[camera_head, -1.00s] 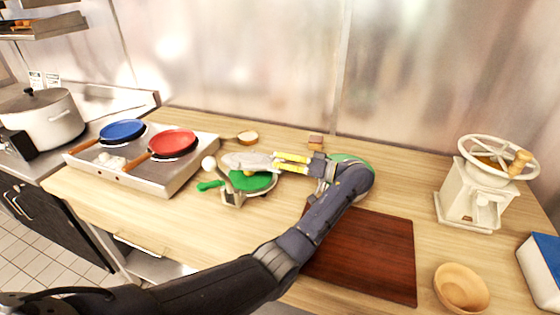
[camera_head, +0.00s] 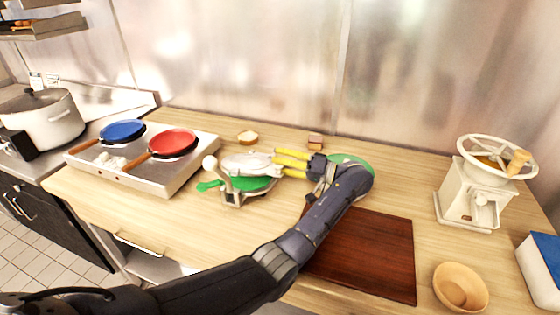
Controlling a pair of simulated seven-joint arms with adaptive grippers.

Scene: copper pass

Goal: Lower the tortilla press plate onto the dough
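The tortilla press stands on the wooden counter, left of the middle. Its grey upper plate (camera_head: 246,162) lies low and nearly flat over the green base (camera_head: 258,184). The dough is hidden under the plate. The press lever with its white knob (camera_head: 210,162) stands up at the left front. My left gripper (camera_head: 276,160) is at the plate's right edge, with its yellow fingers apart. It appears to touch the edge; exact contact is too small to tell. My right gripper is out of view.
A stove with a blue pan (camera_head: 122,131) and a red pan (camera_head: 173,142) stands left of the press. A dark red board (camera_head: 365,255) lies under my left arm. A wooden bowl (camera_head: 461,287) and a white grinder (camera_head: 472,195) stand at the right.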

